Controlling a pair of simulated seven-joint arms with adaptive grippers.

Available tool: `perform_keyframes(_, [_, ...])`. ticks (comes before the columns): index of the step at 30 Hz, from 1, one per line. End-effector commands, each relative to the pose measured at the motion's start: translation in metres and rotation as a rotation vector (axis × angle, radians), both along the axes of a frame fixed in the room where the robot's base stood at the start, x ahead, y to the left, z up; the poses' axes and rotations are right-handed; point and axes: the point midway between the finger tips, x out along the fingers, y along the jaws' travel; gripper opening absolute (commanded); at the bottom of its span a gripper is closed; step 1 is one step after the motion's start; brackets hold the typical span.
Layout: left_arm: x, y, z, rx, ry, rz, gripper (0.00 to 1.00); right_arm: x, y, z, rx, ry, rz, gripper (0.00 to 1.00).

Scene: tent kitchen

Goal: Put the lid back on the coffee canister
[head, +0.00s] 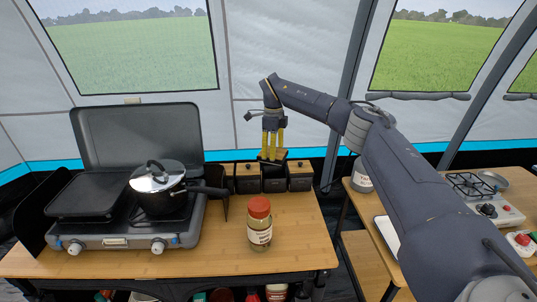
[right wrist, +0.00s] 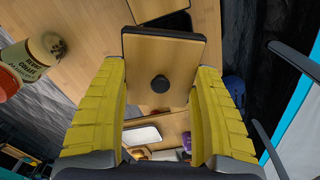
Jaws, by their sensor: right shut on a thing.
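My right gripper (head: 272,154) has its yellow fingers pointing down over the row of dark canisters at the back of the table. It is shut on a square wooden lid (head: 279,154) with a dark rim. In the right wrist view the lid (right wrist: 142,60) sits between the two yellow fingers, its black round knob in the middle. Below it in the head view is the middle canister (head: 274,184), whose top looks dark and open. It is partly hidden by the gripper and lid. The lid appears above the canister, apart from it. My left gripper is not in view.
Canisters with wooden lids stand on the left (head: 248,183) and right (head: 300,181) of the middle one. A red-capped jar (head: 260,234) stands in front. A stove (head: 115,242) with a pot (head: 158,195) is at left. The table's front right is clear.

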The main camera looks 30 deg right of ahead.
Motion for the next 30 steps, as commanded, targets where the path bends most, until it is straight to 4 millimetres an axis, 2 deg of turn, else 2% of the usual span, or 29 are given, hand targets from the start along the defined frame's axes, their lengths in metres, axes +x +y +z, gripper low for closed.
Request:
perform_keyframes(6, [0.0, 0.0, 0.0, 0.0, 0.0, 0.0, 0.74, 0.007, -0.022, -0.004, -0.002, 0.0, 0.197, 0.33])
perform_keyframes(12, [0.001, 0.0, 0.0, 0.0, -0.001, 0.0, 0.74, 0.009, -0.024, -0.004, 0.0, 0.0, 0.333, 0.33])
perform_keyframes(20, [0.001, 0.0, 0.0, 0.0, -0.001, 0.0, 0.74, 0.009, -0.024, -0.006, 0.0, 0.0, 0.394, 0.33])
perform_keyframes(30, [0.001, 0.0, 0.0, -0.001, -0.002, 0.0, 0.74, 0.009, -0.024, -0.02, 0.001, 0.001, 0.394, 0.33])
